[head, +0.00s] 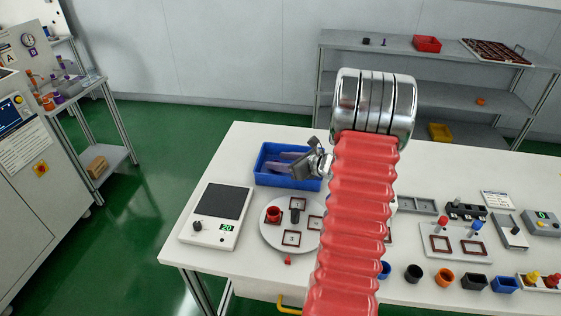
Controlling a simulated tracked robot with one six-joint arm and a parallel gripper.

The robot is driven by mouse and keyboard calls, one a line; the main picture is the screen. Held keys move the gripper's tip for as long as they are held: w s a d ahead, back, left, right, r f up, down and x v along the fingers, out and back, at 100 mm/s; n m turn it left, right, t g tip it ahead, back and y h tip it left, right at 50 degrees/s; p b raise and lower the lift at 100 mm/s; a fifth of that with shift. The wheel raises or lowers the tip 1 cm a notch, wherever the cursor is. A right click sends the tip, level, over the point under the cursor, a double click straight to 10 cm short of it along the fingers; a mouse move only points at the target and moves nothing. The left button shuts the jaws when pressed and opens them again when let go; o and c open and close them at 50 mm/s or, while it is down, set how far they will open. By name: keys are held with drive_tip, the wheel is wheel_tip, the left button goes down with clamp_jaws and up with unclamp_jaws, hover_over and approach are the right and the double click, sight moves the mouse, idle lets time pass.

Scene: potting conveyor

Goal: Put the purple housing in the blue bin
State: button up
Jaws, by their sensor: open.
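The blue bin (275,181) sits on the white table, left of my arm. My gripper (283,161) is open at the bin, its metal body at the bin's right side and its jaws pointing left over or into it. Grey-purple shapes show inside the bin's outline; I cannot tell whether they are only my jaws or include the purple housing. No purple housing is clearly visible elsewhere on the table. My red ribbed arm hides the table's middle.
A scale (217,216) and a round plate (270,236) with a red ring stand in front of the bin. Several coloured cups, including an orange cup (444,277), line the front right. Small fixtures fill the right side. A grey shelf (420,55) stands behind.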

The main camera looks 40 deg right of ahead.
drive_tip(key=v, duration=1.2)
drive_tip(key=shift+r, duration=0.35)
drive_tip(key=w+a+r+n+g+y, duration=0.1)
drive_tip(key=a+r+n+g+y, duration=0.15)
drive_tip(key=a+n, duration=0.75)
drive_tip(key=a+r+n+g+y, duration=0.2)
drive_tip(key=a+r+n+g, duration=0.2)
drive_tip(key=a, duration=1.1)
drive_tip(key=s+a+r+n+h, duration=0.2)
drive_tip(key=s+a+n+h, duration=0.1)
drive_tip(key=s+a+n, duration=0.4)
drive_tip(key=s+a+r+n+g+h, duration=0.1)
drive_tip(key=s+a+r+n+h, duration=0.2)
drive_tip(key=n, duration=1.1)
drive_tip(key=shift+s+a, duration=1.9)
drive_tip(key=shift+a, duration=0.3)
drive_tip(key=shift+r, duration=0.1)
